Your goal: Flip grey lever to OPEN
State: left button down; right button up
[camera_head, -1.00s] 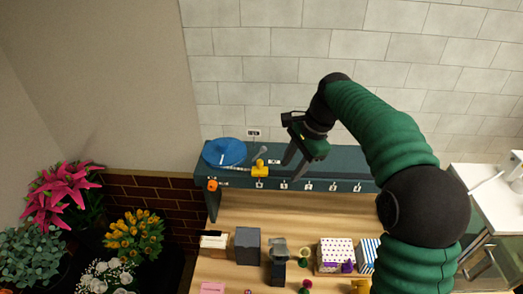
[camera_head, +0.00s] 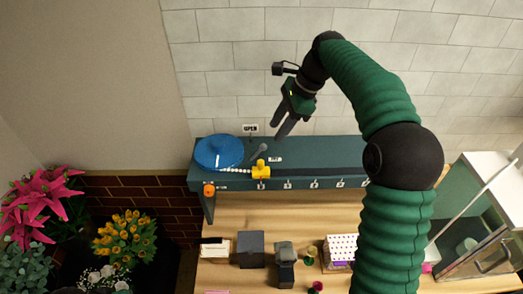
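The grey lever (camera_head: 263,149) has a rounded knob and rises from the yellow valve body (camera_head: 261,170) on the teal shelf, leaning slightly to the right. A small OPEN sign (camera_head: 250,128) is on the wall behind it, up and to the left. Another small label (camera_head: 275,159) lies right of the lever; its text is too small to read. My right gripper (camera_head: 279,137) points down, just above and right of the lever's knob in the picture. Its two fingers look slightly apart and hold nothing. I see no contact with the lever. My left gripper is out of view.
A blue round disc (camera_head: 219,152) sits left of the valve on the teal shelf (camera_head: 325,150). An orange knob (camera_head: 209,190) is on the shelf's front. Boxes, including a dark one (camera_head: 251,248), stand on the wooden bench below. Flowers (camera_head: 128,238) stand at left.

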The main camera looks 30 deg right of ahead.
aim_at(260, 150)
jog(key=x, duration=0.3)
jog(key=w+p+x, duration=0.1)
jog(key=x, duration=0.7)
jog(key=shift+w+a+p, duration=0.1)
jog(key=shift+w+p, duration=0.2)
jog(key=shift+w, duration=0.15)
jog(key=shift+s+f, duration=0.1)
jog(key=shift+f, duration=0.2)
jog(key=shift+s+f, duration=0.15)
jog(key=shift+s, duration=0.15)
jog(key=shift+w+a+f, duration=0.1)
jog(key=shift+w, duration=0.2)
jog(key=c, duration=0.6)
jog(key=shift+s, duration=0.1)
grip_shut()
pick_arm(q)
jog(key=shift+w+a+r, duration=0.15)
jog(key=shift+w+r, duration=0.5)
pick_arm(e)
jog(key=shift+r, duration=0.25)
